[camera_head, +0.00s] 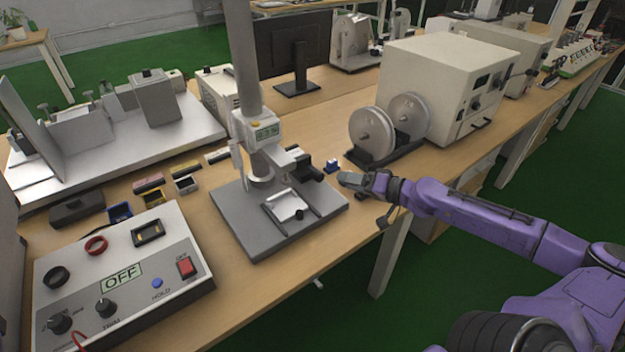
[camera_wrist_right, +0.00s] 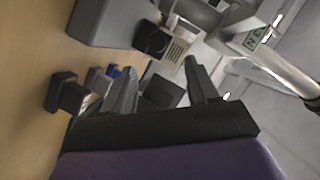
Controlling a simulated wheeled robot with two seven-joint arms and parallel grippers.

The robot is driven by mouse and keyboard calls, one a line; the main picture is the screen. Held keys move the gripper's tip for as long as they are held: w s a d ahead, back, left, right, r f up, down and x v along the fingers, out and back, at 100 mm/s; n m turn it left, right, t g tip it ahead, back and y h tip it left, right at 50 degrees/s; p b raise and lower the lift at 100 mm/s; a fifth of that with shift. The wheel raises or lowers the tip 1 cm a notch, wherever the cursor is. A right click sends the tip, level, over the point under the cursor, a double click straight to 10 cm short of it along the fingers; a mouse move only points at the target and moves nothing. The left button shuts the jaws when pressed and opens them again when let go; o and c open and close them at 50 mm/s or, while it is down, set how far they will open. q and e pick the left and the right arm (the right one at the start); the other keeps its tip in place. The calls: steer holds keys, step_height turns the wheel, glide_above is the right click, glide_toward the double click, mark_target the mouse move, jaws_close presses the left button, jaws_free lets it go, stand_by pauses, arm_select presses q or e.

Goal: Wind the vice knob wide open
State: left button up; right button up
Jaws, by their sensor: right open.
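The test stand (camera_head: 240,235) has a grey base plate and a column with a small display. A small vice (camera_head: 288,206) with a white face and dark side bars sits on the plate. My right gripper (camera_head: 352,182) is just right of the stand's base, near the table's front edge, apart from the vice. In the wrist view my right gripper (camera_wrist_right: 165,80) has its fingers apart. A dark block shows between them; I cannot tell whether it is the knob. My left gripper is out of view.
A panel box (camera_head: 175,268) marked OFF stands at the front left. Two metal discs (camera_head: 370,135) stand behind my right gripper, beside a cream instrument box (camera_head: 420,75). A small blue object (camera_head: 332,166) lies near the gripper.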

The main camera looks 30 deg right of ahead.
mark_target(322, 178)
steer(key=shift+w+a+f, duration=0.1)
steer(key=shift+w+f, duration=0.2)
steer(key=shift+f, duration=0.15)
steer(key=b+x, duration=0.9)
steer(key=shift+f, duration=0.25)
steer(key=shift+w+b, duration=0.3)
steer(key=shift+w+a+r, duration=0.15)
steer(key=shift+w, duration=0.05)
steer(key=shift+r, duration=0.15)
